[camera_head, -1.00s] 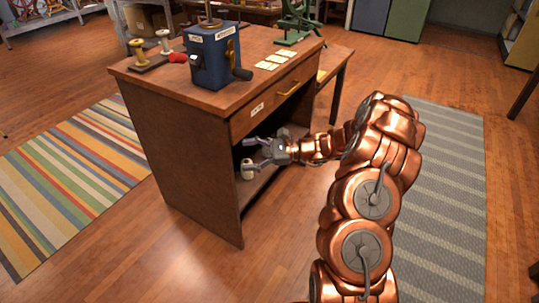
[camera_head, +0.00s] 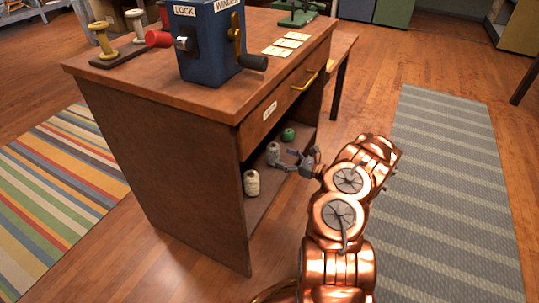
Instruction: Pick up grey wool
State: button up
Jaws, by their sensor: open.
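The grey wool (camera_head: 273,153) looks like a small upright spool on the lower shelf of the wooden desk (camera_head: 165,155). A cream-white wool spool (camera_head: 251,183) stands nearer the shelf's front left. A green wool ball (camera_head: 289,134) lies farther back. My gripper (camera_head: 284,160) is open at the shelf opening, its fingers pointing left toward the grey wool. The fingertips are very close to it. I cannot tell whether they touch it or reach around it.
The desk's side panel and the drawer (camera_head: 280,105) above bound the shelf opening. A grey striped rug (camera_head: 440,190) and clear floor lie to the right.

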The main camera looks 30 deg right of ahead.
aim_at(277, 152)
jog(key=b+x, duration=0.1)
jog(key=x, duration=0.1)
jog(key=b+x, duration=0.1)
jog(key=x, duration=0.2)
jog(key=shift+w+d+b, duration=0.3)
jog(key=shift+d, duration=0.1)
jog(key=shift+w+a+r, duration=0.1)
jog(key=shift+w+a, duration=0.1)
jog(key=shift+w, duration=0.2)
jog(key=shift+c, duration=0.4)
jog(key=c, duration=1)
jog(key=shift+r, duration=0.1)
